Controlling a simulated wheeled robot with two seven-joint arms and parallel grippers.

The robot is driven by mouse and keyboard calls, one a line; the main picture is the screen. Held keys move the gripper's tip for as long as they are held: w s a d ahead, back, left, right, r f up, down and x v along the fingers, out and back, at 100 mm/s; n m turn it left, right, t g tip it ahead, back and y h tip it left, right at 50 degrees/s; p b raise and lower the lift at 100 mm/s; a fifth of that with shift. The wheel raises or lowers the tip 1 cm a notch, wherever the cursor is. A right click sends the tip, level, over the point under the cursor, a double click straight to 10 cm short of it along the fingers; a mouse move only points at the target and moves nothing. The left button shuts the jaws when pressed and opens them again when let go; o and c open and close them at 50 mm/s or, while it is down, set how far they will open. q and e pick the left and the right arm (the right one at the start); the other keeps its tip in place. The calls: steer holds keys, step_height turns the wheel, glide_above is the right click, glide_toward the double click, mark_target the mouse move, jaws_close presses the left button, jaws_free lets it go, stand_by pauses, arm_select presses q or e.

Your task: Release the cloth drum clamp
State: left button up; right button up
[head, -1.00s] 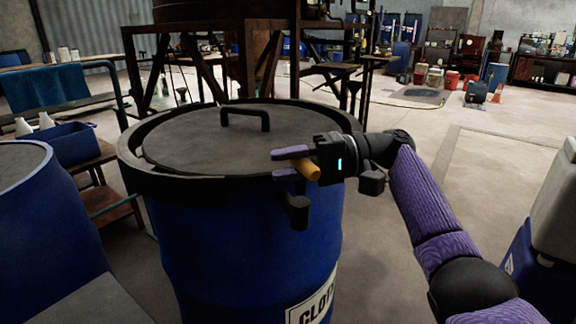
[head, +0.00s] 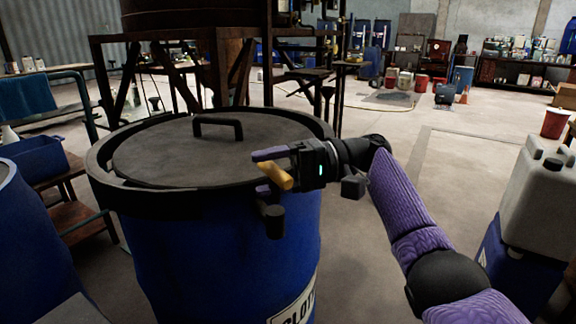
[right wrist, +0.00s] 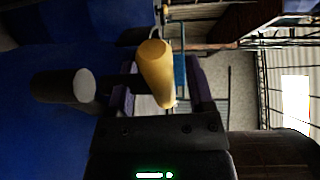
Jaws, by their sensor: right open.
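The cloth drum (head: 215,255) is blue, with a dark lid (head: 160,155) and a black clamp ring (head: 105,185) around its rim. The lid has a black grab handle (head: 218,123). The clamp's yellow lever handle (head: 275,176) is at the drum's right front, and also shows in the right wrist view (right wrist: 155,70). My right gripper (head: 263,171) is open, its purple fingers on either side of the yellow handle. Whether they touch it I cannot tell. A black clamp part (head: 273,220) hangs below the gripper. My left gripper is not in view.
A second blue drum (head: 35,250) stands close at the left. A rusty frame (head: 220,70) stands just behind the cloth drum. A pale canister (head: 545,195) is at the right. Floor is clear between the drum and the canister.

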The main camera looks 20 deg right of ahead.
arm_select(q)
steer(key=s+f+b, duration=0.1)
steer(key=b, duration=0.1)
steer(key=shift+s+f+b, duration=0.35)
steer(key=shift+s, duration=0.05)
arm_select(e)
steer(key=s+d, duration=0.1)
steer(key=d, duration=0.7)
steer(key=shift+d+r, duration=0.15)
steer(key=shift+r, duration=0.15)
